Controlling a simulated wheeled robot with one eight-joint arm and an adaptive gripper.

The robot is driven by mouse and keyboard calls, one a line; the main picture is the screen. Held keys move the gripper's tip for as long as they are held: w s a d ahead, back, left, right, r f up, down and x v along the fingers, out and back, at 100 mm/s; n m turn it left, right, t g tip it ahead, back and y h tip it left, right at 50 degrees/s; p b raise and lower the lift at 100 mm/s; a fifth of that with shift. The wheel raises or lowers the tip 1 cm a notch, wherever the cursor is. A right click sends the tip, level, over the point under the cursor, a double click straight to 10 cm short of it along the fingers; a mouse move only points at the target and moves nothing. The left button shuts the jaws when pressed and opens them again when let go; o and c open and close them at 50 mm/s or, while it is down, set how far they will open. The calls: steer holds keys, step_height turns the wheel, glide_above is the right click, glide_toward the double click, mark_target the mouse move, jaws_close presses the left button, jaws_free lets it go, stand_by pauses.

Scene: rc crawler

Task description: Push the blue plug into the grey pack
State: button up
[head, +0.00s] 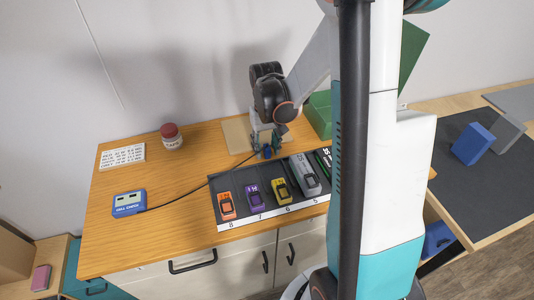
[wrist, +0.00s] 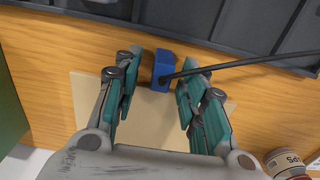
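The blue plug (head: 267,152) is at the far edge of the dark tray, with a black cable running from it. In the wrist view the plug (wrist: 162,66) lies between the fingertips of my gripper (wrist: 160,78), with a gap visible on each side. My gripper (head: 266,138) is open and points down over the plug. The grey pack (head: 305,175) appears to be the long grey piece in the tray, to the right of the yellow one. Its socket is too small to make out.
The dark tray (head: 236,184) also holds orange (head: 226,206), purple (head: 255,196) and yellow (head: 281,191) pieces. The cable leads to a blue charger box (head: 128,203) at left. A red-lidded jar (head: 171,136) stands at the back. A beige pad (wrist: 88,92) lies under my gripper.

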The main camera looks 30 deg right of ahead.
mark_target(267, 145)
steer(key=shift+r, duration=0.1)
jaws_close()
step_height(267, 145, up, 20)
steer(key=p, duration=0.6)
steer(key=shift+s, duration=0.1)
